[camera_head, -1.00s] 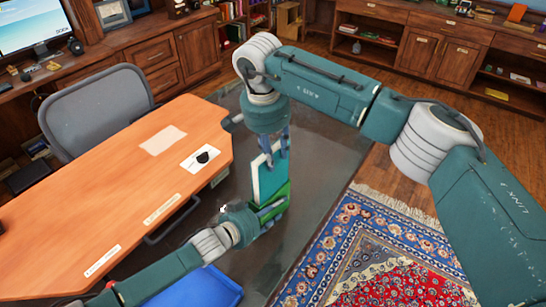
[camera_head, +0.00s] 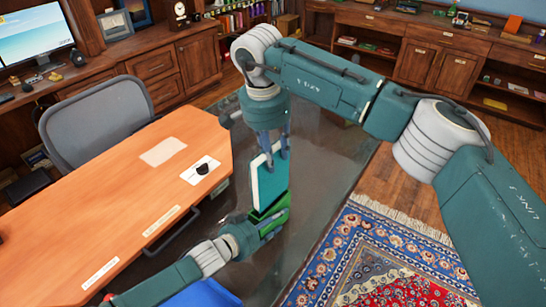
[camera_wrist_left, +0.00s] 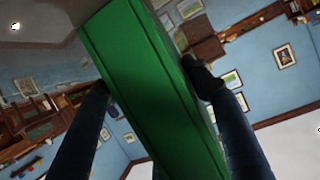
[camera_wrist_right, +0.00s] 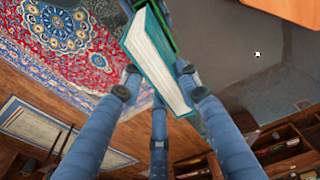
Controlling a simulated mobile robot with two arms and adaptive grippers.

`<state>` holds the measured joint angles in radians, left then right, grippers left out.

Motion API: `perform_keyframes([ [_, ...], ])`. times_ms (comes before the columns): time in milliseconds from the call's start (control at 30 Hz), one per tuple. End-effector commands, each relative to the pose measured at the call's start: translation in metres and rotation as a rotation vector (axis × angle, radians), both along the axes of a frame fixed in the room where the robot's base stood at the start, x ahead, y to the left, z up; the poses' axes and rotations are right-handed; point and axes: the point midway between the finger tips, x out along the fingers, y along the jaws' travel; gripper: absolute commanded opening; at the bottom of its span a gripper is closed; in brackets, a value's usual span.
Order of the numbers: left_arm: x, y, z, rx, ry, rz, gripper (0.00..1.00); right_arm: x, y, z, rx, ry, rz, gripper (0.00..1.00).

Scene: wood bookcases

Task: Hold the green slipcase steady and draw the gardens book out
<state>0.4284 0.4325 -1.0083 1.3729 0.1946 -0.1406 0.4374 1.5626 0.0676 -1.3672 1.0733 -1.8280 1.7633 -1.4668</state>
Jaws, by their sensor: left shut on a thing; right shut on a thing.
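The green slipcase (camera_head: 268,219) is held low in the head view, beside the desk's right end. My left gripper (camera_head: 262,226) is shut on it. In the left wrist view the slipcase (camera_wrist_left: 150,85) fills the space between the fingers (camera_wrist_left: 150,88). The gardens book (camera_head: 268,180), teal with white page edges, stands upright above the slipcase. My right gripper (camera_head: 272,148) is shut on its upper end from above. In the right wrist view the book (camera_wrist_right: 155,62) lies between the fingers (camera_wrist_right: 158,82), with the green slipcase (camera_wrist_right: 168,32) at its far end. Whether the book's lower end is still inside is hard to tell.
A wooden desk (camera_head: 120,210) stands on the left with a grey chair (camera_head: 95,115) behind it. A patterned rug (camera_head: 370,255) lies at lower right. A blue bin (camera_head: 205,294) is at the bottom. Dark floor (camera_head: 320,165) is clear right of the book.

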Motion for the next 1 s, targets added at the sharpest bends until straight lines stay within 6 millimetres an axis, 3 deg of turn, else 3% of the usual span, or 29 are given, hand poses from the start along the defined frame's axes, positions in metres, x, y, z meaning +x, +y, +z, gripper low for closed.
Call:
perform_keyframes([
  [167, -0.001, 0.001, -0.003, 0.004, 0.004, 0.001, 0.2, 0.0, 0.0, 0.001, 0.002, -0.001, 0.0, 0.0],
  [200, -0.001, 0.001, -0.003, 0.004, 0.004, 0.001, 0.55, 0.001, 0.001, 0.002, 0.002, -0.003, 0.0, 0.0],
  [300, -0.001, 0.001, -0.002, 0.004, 0.004, 0.001, 0.71, 0.0, 0.001, 0.002, 0.002, -0.003, 0.0, 0.0],
  [667, -0.003, 0.003, 0.0, 0.002, 0.001, 0.001, 0.71, 0.0, 0.001, 0.001, 0.001, -0.002, 0.001, 0.0],
  [1000, -0.047, 0.04, 0.023, 0.003, 0.004, 0.0, 0.71, 0.0, 0.0, 0.001, 0.001, -0.002, 0.001, 0.0],
])
